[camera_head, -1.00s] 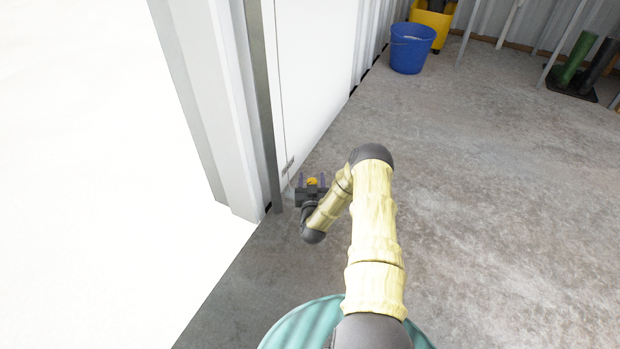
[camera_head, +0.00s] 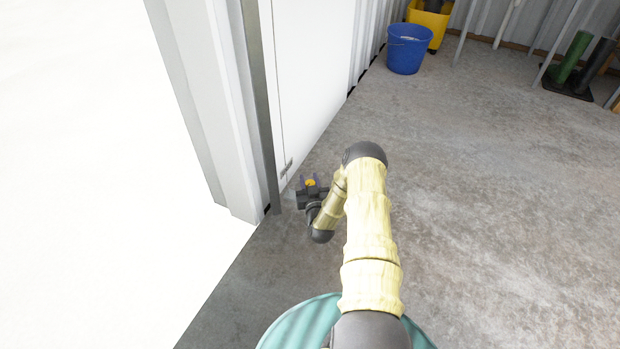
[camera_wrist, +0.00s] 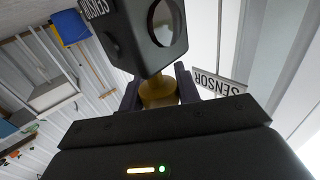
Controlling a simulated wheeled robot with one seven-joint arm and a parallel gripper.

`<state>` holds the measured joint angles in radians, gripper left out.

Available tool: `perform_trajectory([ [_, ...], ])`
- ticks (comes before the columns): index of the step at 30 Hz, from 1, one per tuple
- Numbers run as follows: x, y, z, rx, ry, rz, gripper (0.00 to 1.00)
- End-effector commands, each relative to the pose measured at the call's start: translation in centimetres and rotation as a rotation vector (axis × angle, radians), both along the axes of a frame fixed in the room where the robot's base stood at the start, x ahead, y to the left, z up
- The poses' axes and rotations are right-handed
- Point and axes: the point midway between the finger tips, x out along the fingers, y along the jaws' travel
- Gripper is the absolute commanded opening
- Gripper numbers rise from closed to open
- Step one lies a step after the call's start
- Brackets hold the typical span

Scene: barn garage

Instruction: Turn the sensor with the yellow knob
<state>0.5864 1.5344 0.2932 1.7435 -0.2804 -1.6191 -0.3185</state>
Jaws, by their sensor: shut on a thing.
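The yellow knob (camera_wrist: 158,92) sits in the wrist view between the two dark fingers of my gripper (camera_wrist: 158,88), which is shut on it. The dark box-shaped sensor (camera_wrist: 125,30), with a round opening on one face, rises directly beyond the knob. Part of the sensor is cut off by the top edge. In the head view, the knob (camera_head: 311,183) is a small yellow spot between the fingers of my gripper (camera_head: 311,181), beside the white door panel. I cannot make out the sensor's body there.
A white plate (camera_wrist: 218,83) reading SENSOR is beside the fingers. The white door panel (camera_head: 310,70) and wall post (camera_head: 215,110) stand close on the left. A blue bucket (camera_head: 408,50) stands farther back.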

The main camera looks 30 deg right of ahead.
Motion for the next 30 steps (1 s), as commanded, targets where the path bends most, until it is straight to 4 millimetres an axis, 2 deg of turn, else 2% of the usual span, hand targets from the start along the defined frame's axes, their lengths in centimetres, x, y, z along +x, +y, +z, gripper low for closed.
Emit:
perform_trajectory([
  [7, 0.01, 0.27, 0.05, 0.0, 0.003, 0.147, 0.1],
  [17, -0.01, 0.31, -0.09, 0.002, 0.004, 0.157, 0.1],
  [18, -0.01, 0.31, -0.09, 0.002, 0.004, 0.157, 0.4],
  [20, -0.01, 0.29, -0.08, 0.002, 0.004, 0.157, 0.52],
  [30, -0.12, 0.31, 0.0, 0.001, 0.003, 0.157, 0.54],
])
